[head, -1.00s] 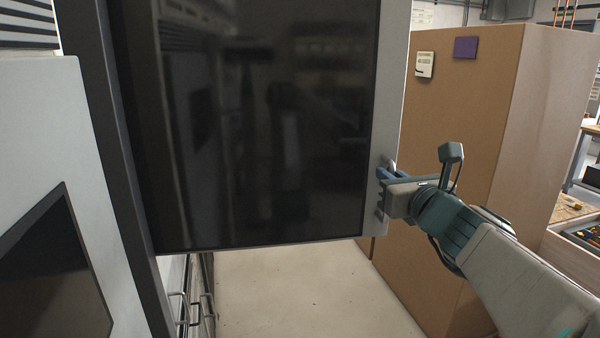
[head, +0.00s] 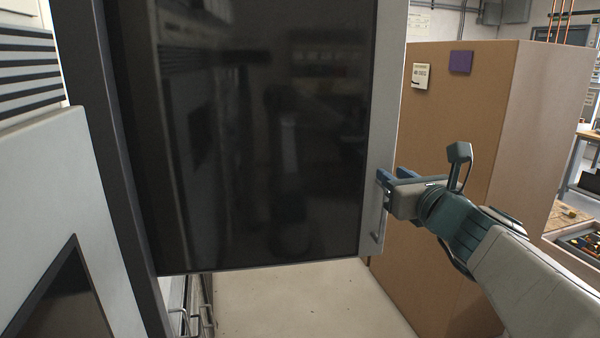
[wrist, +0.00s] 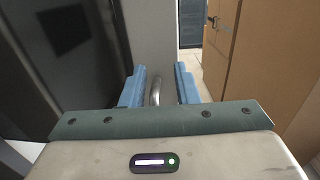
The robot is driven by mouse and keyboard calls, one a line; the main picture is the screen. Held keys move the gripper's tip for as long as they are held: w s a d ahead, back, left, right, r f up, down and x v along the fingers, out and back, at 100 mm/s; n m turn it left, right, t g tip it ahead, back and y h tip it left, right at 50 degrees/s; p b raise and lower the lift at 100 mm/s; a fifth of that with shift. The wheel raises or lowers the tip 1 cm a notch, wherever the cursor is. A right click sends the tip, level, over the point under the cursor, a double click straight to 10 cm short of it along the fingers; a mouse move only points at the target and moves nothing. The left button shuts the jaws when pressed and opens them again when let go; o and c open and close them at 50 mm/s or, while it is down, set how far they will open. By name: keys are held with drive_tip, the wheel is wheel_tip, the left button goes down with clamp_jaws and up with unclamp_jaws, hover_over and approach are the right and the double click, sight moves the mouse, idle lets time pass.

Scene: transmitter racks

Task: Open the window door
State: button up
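The window door (head: 250,130) is a large dark glass panel in a light grey frame, swung out from its cabinet on the left. A metal bar handle (head: 378,236) runs along the right edge of its frame. My gripper (head: 384,180) is at that edge, by the upper part of the handle. In the wrist view, the blue fingers of my gripper (wrist: 160,84) are apart, with the curved end of the handle (wrist: 155,93) between them and a gap on each side. The door's dark glass (wrist: 75,65) fills the left of that view.
A tall brown cabinet (head: 455,130) with a white note and a purple note stands right of the door, close behind my arm. Drawers with bar handles (head: 207,318) are below the door. Bare floor (head: 300,300) lies between them.

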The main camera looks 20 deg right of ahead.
drive_tip(key=s+d+r+p, duration=0.6)
drive_tip(key=s+p, duration=0.1)
drive_tip(key=s, duration=0.1)
drive_tip(key=shift+d, duration=0.2)
idle(0.3)
drive_tip(key=w+a+f+n+g+y, duration=0.1)
drive_tip(key=a+f+n+g+y, duration=0.25)
drive_tip(key=a+f+n, duration=0.4)
drive_tip(key=w+a+f+n+g+y, duration=0.2)
drive_tip(key=a+f+n+g, duration=0.2)
drive_tip(key=a+n, duration=0.5)
drive_tip(key=s+a+f+n+g+h, duration=0.2)
drive_tip(key=f+n, duration=0.4)
drive_tip(key=n, duration=0.4)
drive_tip(key=s+a+f+n+g+h, duration=0.3)
drive_tip(key=s+a+f+n+g, duration=0.2)
drive_tip(key=n, duration=0.5)
drive_tip(key=shift+s+f, duration=0.65)
drive_tip(key=shift+s, duration=0.05)
drive_tip(key=shift+a+g, duration=0.1)
drive_tip(key=shift+g, duration=0.15)
